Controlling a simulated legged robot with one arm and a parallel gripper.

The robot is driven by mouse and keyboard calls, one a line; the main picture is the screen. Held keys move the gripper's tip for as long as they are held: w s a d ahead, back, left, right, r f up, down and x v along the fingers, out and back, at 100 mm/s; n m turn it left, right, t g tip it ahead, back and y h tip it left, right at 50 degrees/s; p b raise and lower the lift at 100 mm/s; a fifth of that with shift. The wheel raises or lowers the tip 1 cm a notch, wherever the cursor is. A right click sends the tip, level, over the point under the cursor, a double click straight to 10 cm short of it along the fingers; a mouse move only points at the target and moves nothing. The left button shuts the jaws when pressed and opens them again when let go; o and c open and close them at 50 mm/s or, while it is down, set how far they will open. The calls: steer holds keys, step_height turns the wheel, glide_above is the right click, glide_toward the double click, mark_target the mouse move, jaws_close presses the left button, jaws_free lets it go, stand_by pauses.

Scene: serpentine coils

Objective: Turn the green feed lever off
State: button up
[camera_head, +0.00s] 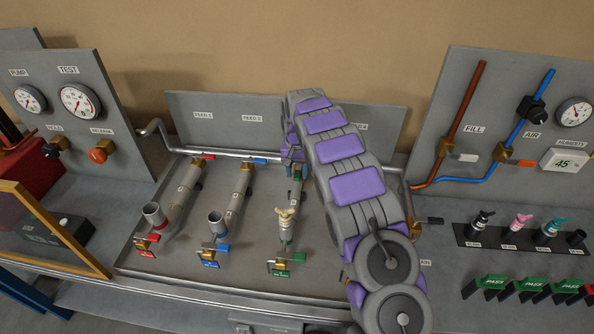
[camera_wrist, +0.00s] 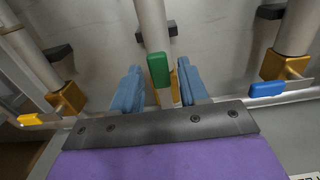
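The green feed lever (camera_wrist: 158,70) stands on a brass valve on a grey pipe in the wrist view. My gripper (camera_wrist: 157,82) is open, with one blue finger on each side of the lever. The fingers look apart from it, with a wider gap on the left. In the head view, my arm reaches over the panel and my gripper (camera_head: 291,152) is at the top of the third feed pipe. A bit of green (camera_head: 298,173) shows just below it there. The rest of that valve is hidden by my arm.
A blue lever (camera_wrist: 266,89) and a yellow lever (camera_wrist: 31,119) sit on neighbouring valves to either side. Lower valves with red (camera_head: 147,238), blue (camera_head: 210,253) and green (camera_head: 291,257) handles line the panel front. A grey backboard (camera_head: 225,107) stands close behind.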

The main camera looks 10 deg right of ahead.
jaws_close()
stand_by(0.3)
steer(key=shift+d+r, duration=0.1)
steer(key=shift+d, duration=0.05)
steer(key=n+p, duration=0.1)
steer(key=d+n+p, duration=0.1)
steer(key=n, duration=0.1)
steer(key=shift+s+d, duration=0.1)
steer(key=shift+s, duration=0.05)
steer(key=w+d+n+p, duration=0.4)
steer(key=n+p, duration=0.3)
steer(key=n, duration=0.8)
steer(key=shift+d, duration=0.75)
